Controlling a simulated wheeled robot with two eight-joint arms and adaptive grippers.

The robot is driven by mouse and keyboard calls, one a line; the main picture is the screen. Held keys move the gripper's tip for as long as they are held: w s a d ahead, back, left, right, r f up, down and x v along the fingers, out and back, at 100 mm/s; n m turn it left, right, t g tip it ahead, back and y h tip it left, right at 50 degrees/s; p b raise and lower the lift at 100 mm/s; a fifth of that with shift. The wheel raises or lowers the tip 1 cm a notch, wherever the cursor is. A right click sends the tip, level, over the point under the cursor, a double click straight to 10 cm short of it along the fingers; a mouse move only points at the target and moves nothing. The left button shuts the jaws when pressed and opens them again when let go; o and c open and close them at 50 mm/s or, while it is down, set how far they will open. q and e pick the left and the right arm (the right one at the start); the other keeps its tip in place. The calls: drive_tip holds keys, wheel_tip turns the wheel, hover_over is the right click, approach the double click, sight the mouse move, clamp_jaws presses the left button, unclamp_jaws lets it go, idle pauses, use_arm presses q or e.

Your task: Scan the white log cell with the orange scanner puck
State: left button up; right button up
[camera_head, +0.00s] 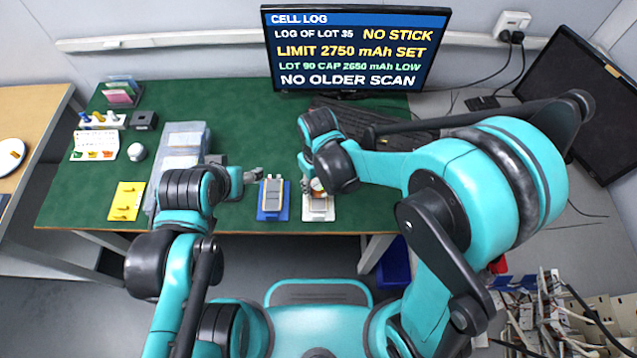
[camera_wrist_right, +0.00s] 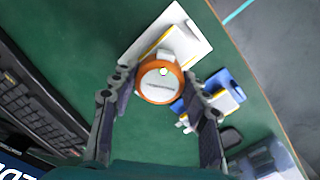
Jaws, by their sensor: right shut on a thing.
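The orange scanner puck (camera_wrist_right: 142,91), orange with a white round face, is between the fingers of my right gripper (camera_wrist_right: 160,100). It also shows in the head view (camera_head: 317,186), partly hidden by the gripper. My right gripper (camera_head: 312,186) is shut on it, above or at a white tray (camera_head: 318,215) at the table's front edge. A pale cell seems to lie on that tray, mostly hidden by the puck; in the wrist view the white tray (camera_wrist_right: 195,32) shows beyond the puck. My left gripper (camera_head: 254,175) is left of it, too small to tell its opening.
A blue tray (camera_head: 262,214) with a grey cell (camera_head: 272,194) stands just left of the white tray. A black keyboard (camera_head: 370,122) and the cell log monitor (camera_head: 355,50) are behind. A yellow tray (camera_head: 126,200) lies at left.

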wheel_tip(320, 180, up, 6)
drive_tip(key=p, duration=0.4)
drive_tip(key=shift+f, duration=0.15)
